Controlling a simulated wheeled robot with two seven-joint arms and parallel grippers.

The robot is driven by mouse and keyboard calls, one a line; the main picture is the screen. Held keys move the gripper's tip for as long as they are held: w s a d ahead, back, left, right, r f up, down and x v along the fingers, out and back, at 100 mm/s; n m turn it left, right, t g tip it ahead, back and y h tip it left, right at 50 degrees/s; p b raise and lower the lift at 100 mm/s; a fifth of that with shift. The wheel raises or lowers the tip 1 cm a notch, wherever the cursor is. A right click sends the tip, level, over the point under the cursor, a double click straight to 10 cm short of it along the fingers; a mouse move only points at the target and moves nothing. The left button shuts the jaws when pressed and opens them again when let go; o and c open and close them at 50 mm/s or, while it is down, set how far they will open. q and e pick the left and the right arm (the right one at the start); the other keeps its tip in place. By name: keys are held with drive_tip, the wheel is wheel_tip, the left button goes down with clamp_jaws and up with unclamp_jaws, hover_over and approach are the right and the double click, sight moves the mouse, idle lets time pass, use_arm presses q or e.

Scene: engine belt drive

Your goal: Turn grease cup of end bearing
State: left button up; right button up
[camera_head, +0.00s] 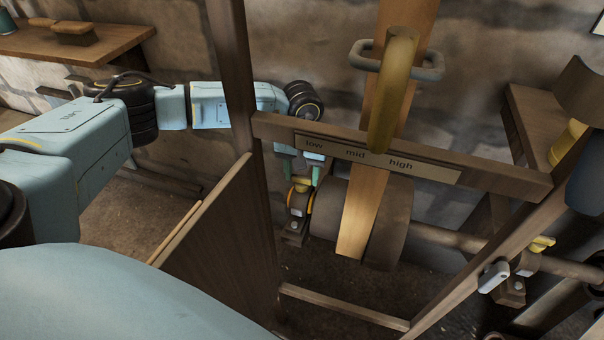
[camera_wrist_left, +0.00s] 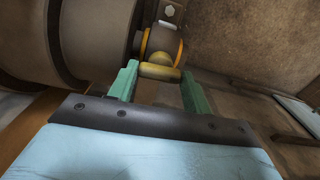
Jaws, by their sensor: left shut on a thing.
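The end bearing (camera_head: 295,228) is a dark block with orange-edged rings at the left end of the shaft, beside the wide pulley (camera_head: 396,225). Its yellow grease cup (camera_head: 301,186) sits on top, with a crossbar that shows in the left wrist view (camera_wrist_left: 160,73). My left gripper (camera_head: 302,179) reaches down behind the wooden frame from above. Its green fingers stand on either side of the cup's crossbar, and it is shut on the cup. The contact faces are partly hidden. My right gripper is not in view.
A wooden rail with a low, mid, high label (camera_head: 376,158) crosses in front of the belt (camera_head: 358,215). A yellow shifter handle (camera_head: 393,90) rises above it. A wooden panel (camera_head: 220,240) stands at left. Another bearing with a yellow cup (camera_head: 540,243) is at right.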

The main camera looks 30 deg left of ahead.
sight(302, 177)
use_arm(q)
drive_tip(key=shift+r+m, duration=0.1)
drive_tip(key=shift+m, duration=0.2)
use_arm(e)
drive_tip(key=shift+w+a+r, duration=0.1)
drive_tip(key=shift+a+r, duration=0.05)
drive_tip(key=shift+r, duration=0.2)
use_arm(q)
drive_tip(key=o, duration=0.7)
drive_tip(key=shift+r, duration=0.5)
wheel_tip(302, 177, up, 12)
drive_tip(key=p, duration=0.3)
drive_tip(key=shift+r, duration=0.2)
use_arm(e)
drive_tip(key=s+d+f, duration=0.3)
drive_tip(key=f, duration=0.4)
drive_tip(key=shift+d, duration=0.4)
use_arm(q)
drive_tip(key=shift+f, duration=0.1)
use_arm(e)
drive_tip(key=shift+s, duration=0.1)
